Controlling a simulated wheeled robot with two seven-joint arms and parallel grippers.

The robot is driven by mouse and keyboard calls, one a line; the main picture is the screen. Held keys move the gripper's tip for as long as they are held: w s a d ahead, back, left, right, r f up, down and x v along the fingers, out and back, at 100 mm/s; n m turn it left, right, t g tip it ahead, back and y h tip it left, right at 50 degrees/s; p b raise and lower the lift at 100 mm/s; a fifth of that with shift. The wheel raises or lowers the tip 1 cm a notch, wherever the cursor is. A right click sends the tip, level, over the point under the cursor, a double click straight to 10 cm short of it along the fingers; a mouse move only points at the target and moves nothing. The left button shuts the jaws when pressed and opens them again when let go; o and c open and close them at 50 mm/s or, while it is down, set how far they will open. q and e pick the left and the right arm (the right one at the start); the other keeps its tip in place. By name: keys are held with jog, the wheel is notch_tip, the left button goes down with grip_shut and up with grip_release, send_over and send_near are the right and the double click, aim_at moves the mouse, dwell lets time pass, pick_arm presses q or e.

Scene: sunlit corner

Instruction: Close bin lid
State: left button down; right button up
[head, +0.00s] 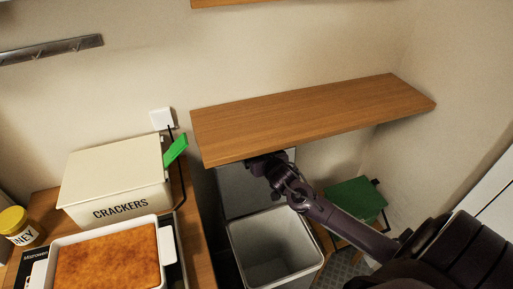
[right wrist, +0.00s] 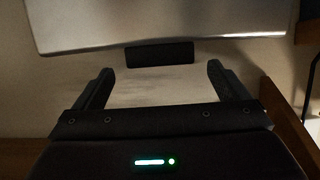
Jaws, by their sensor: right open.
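The grey bin (head: 233,240) stands open on the floor below the wooden shelf, with its inside showing. Its grey lid (head: 238,192) is raised at the back, close to upright, and its upper part is partly hidden by the shelf and my arm. My right gripper (head: 262,165) is at the top of the raised lid, just under the shelf's front edge; its fingertips are hard to make out there. In the right wrist view my right gripper (right wrist: 160,74) is open and empty. A pale panel, likely the lid (right wrist: 155,24), lies beyond the fingers, with a dark block (right wrist: 160,53) at its edge. My left gripper is not in view.
The wooden shelf (head: 310,112) hangs low over the bin and my right gripper. A counter at left holds a crackers box (head: 115,180), a baking dish (head: 110,262) and a yellow-lidded jar (head: 18,228).

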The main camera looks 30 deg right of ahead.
jog(key=shift+x, duration=1.95)
jog(key=shift+c, duration=0.3)
